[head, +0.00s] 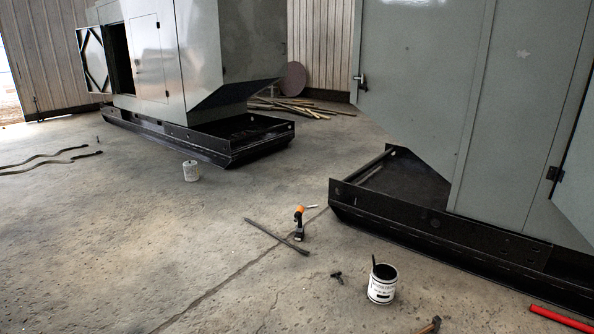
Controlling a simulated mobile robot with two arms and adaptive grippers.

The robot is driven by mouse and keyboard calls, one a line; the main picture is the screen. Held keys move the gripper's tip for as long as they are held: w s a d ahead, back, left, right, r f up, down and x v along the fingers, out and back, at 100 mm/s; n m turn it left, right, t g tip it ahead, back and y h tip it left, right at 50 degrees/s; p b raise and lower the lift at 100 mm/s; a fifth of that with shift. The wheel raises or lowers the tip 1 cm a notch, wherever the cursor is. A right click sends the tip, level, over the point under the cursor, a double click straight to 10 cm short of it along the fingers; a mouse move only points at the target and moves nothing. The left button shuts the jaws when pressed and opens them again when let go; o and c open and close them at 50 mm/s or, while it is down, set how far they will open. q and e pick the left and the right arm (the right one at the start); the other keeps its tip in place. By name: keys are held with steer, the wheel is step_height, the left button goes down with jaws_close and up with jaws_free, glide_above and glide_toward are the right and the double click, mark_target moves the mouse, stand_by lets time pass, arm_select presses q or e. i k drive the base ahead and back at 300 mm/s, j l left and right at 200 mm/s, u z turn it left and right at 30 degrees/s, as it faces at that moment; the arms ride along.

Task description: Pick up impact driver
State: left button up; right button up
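The impact driver (299,223) is orange and black and stands upright on the concrete floor near the middle of the head view. A short light bit or rod shows at its right, by its top. A long thin dark bar (276,237) lies on the floor close beside its base; I cannot tell whether they touch. Neither of my grippers is in view.
A white paint can (381,284) with a handle sticking out stands front right, near a small dark object (337,277). A smaller white can (191,171) stands further back. A grey enclosure (430,100) on a black skid fills the right. The left front floor is clear.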

mark_target(299, 210)
steer(key=i, duration=1.95)
steer(key=i+u, duration=0.1)
steer(key=i, duration=0.9)
steer(key=i+l, duration=0.15)
steer(key=i, duration=0.85)
steer(key=i+l, duration=0.15)
steer(key=i, duration=0.8)
steer(key=j+u, duration=0.05)
